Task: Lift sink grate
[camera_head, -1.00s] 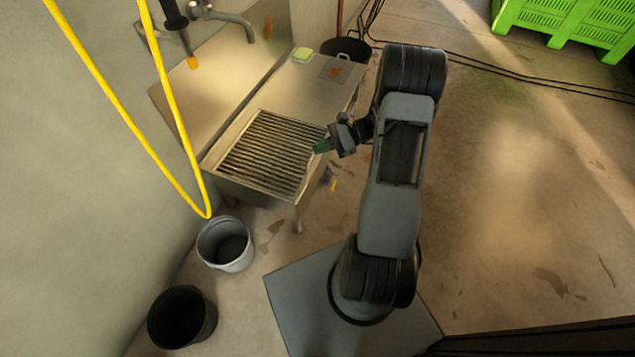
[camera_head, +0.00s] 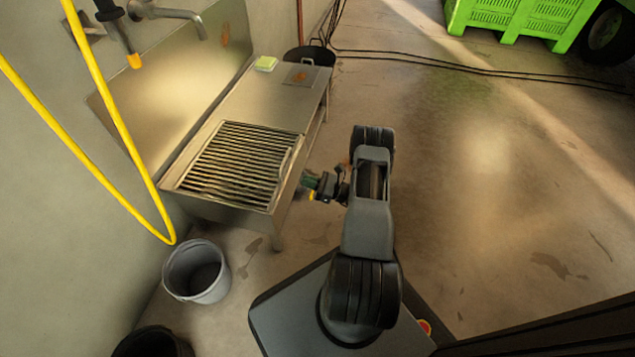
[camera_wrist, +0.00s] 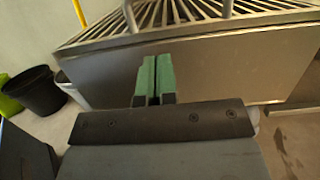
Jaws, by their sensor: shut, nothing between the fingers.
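The sink grate (camera_head: 232,168) is a dark slatted metal grid. It lies level in the near end of the steel sink table (camera_head: 262,103), with a raised handle along its right side. In the wrist view the grate (camera_wrist: 190,12) shows at the top, above the sink's steel front wall (camera_wrist: 215,65). My gripper (camera_head: 306,181) is just right of the sink's edge, outside it and apart from the grate. In the wrist view its green fingers (camera_wrist: 155,80) are together and hold nothing.
A grey bucket (camera_head: 175,284) stands on the floor before the sink, with a black bucket (camera_head: 150,343) nearer. A yellow hose (camera_head: 122,130) hangs at the left. A yellow-green sponge (camera_head: 266,63) lies on the counter.

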